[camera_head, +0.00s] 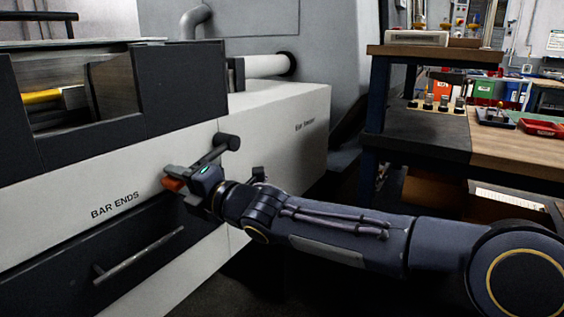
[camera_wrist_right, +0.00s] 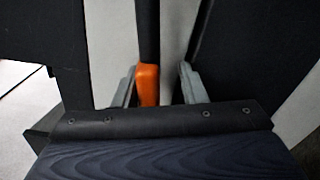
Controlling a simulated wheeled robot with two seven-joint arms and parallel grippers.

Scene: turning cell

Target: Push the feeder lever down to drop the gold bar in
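The feeder lever (camera_head: 212,153) is a dark rod on a round pivot on the white machine front. It slants down to the left and ends in an orange grip (camera_head: 172,184). My right gripper (camera_head: 177,178) is at that grip. In the right wrist view the orange grip (camera_wrist_right: 148,85) lies between the two grey fingers (camera_wrist_right: 160,88), close to the left one, with a clear gap to the right one. I cannot tell if it touches. The gold bar (camera_head: 42,97) lies in the open feeder tray at the upper left, partly hidden by the dark front. My left gripper is out of view.
Below the lever is a dark drawer with a bar handle (camera_head: 140,256), under the "BAR ENDS" label. A workbench (camera_head: 520,143) with small parts and a red tray (camera_head: 544,126) stands at the right. Dark floor lies between machine and bench.

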